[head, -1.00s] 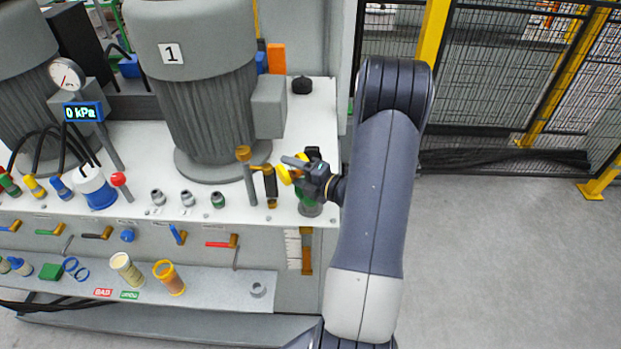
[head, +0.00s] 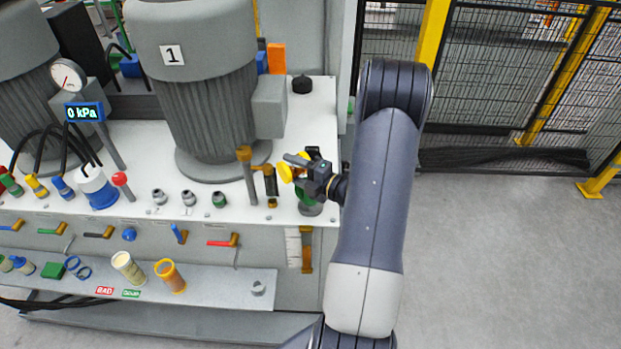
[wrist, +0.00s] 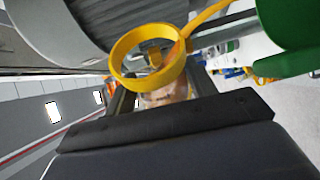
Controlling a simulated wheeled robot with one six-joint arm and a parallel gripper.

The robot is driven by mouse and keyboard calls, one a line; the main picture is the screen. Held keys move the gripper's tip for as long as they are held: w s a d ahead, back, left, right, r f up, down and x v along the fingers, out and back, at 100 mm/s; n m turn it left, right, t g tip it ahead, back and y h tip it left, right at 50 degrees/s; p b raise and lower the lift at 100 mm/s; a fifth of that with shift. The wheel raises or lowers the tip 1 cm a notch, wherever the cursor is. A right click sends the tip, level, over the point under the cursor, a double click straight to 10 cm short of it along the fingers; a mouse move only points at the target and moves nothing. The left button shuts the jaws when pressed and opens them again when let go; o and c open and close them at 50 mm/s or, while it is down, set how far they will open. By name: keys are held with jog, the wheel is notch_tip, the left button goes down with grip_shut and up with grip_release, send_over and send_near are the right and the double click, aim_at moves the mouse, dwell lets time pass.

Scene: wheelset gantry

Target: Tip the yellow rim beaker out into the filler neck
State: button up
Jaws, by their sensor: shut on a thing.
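My gripper (head: 298,170) is shut on the yellow rim beaker (head: 286,173), over the right end of the white bench top. The beaker is tilted, with its rim turned towards the left; my fingers hide most of its body. In the wrist view its yellow rim (wrist: 117,58) is an open ring just beyond my gripper (wrist: 150,93), with something brownish behind it. A green fitting on a grey base (head: 307,209), seemingly the filler neck, stands just below my gripper, partly covered. A large green part (wrist: 288,38) shows at the right in the wrist view.
Left of the gripper stand a yellow-topped post (head: 249,178) and a dark cylinder with a yellow handle (head: 271,185). Motor 1 (head: 205,110) rises behind. A cream beaker (head: 128,267) and an amber beaker (head: 170,276) stand on the lower shelf (head: 225,287). The floor at right is clear.

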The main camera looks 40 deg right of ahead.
jog(key=shift+d+r+m+p, duration=0.15)
jog(key=shift+m+p, duration=0.2)
jog(key=shift+m, duration=0.05)
